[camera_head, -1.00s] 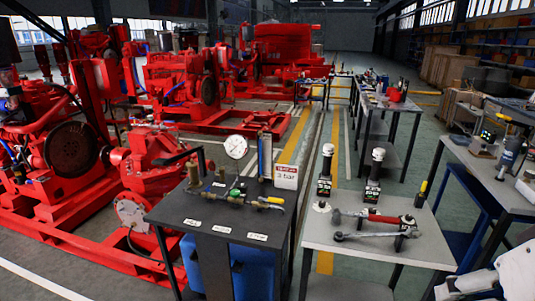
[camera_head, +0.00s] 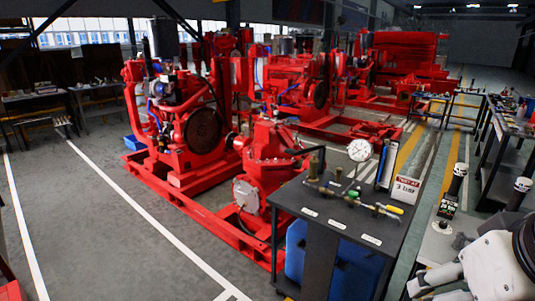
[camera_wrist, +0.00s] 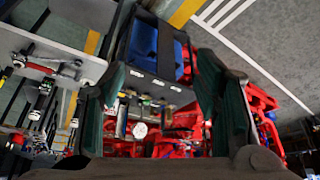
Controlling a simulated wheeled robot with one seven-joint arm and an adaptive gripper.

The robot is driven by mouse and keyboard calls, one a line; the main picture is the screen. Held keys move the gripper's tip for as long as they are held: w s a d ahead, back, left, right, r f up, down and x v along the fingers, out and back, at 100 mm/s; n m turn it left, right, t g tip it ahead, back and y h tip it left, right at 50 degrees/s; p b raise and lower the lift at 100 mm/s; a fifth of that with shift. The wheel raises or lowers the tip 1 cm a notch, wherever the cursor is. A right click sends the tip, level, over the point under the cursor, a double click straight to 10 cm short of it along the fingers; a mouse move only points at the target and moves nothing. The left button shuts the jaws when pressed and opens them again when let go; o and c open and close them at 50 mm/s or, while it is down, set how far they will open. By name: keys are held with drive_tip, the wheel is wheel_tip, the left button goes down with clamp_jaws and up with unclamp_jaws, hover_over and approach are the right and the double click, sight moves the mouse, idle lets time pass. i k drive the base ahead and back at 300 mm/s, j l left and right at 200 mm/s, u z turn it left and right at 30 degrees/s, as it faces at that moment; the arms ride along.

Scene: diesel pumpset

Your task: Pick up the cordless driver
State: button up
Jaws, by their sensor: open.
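I cannot pick out a cordless driver for certain in either view now. My gripper (camera_wrist: 165,60) shows in the wrist view as two dark green fingers, spread wide apart with nothing between them. It points toward the dark test table (camera_wrist: 150,80), which lies beyond the fingers, and is clear of it. In the head view, my white arm covers part of the light grey table (camera_head: 432,247) at the lower right, so some of that tabletop is hidden. The gripper's fingers cannot be made out there.
The dark table (camera_head: 335,212) carries brass fittings and a dial gauge (camera_head: 360,150). Red pumpsets (camera_head: 200,125) fill the middle. Black upright items with white tops (camera_head: 455,185) stand on the grey table, and a red-handled tool (camera_wrist: 20,62) lies on it. Open floor (camera_head: 90,220) is at left.

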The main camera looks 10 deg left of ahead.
sight(523, 185)
drive_tip(key=i+j, duration=1.05)
drive_tip(key=j, duration=0.2)
drive_tip(key=i+j, duration=0.5)
drive_tip(key=i+j+z, duration=0.1)
drive_tip(key=i+j, duration=0.4)
drive_tip(key=j, duration=0.25)
drive_tip(key=i+j, duration=0.5)
drive_tip(key=j, duration=0.15)
drive_tip(key=z, duration=2.4)
drive_tip(key=i+l, duration=0.2)
drive_tip(key=l, duration=0.15)
drive_tip(key=i+l+u, duration=0.1)
drive_tip(key=i+l, duration=0.35)
drive_tip(key=l, duration=0.3)
drive_tip(key=i+l, duration=0.2)
drive_tip(key=l, duration=0.15)
drive_tip(key=i+l+u, duration=0.1)
drive_tip(key=l, duration=0.3)
drive_tip(key=i+l, duration=0.3)
